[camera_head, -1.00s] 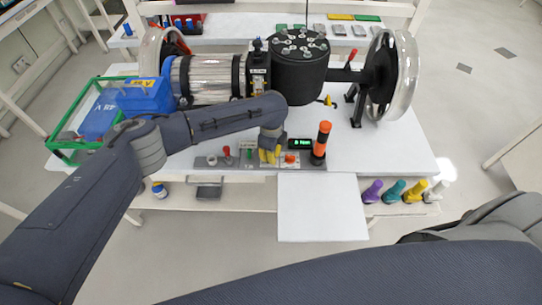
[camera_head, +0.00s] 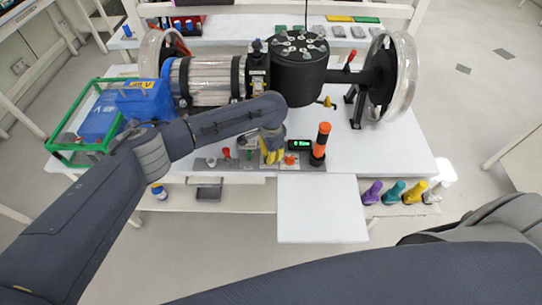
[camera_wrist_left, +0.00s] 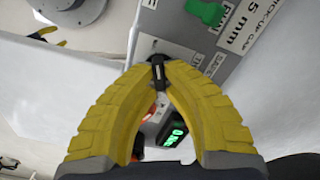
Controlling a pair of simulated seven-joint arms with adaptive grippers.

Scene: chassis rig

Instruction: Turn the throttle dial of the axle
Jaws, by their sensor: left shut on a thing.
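The axle rig spans the back of the white table, with a ribbed metal motor (camera_head: 208,80) and a black round housing (camera_head: 298,68) between two clear-rimmed wheels. A grey control panel (camera_head: 205,163) lies along the front edge of the table. My left gripper (camera_head: 272,157) reaches down to this panel. In the left wrist view, its yellow fingers (camera_wrist_left: 157,68) close at the tips around a small black knob (camera_wrist_left: 158,60), which looks like the dial. Most of the dial is hidden by the fingers. My right gripper is out of view.
A small green-lit display (camera_head: 300,144) and an orange-black upright cylinder (camera_head: 320,144) stand just right of the gripper. A red-topped lever (camera_head: 226,153) is to its left. A blue box (camera_head: 145,98) and green-framed bin are at far left. The table's right side is clear.

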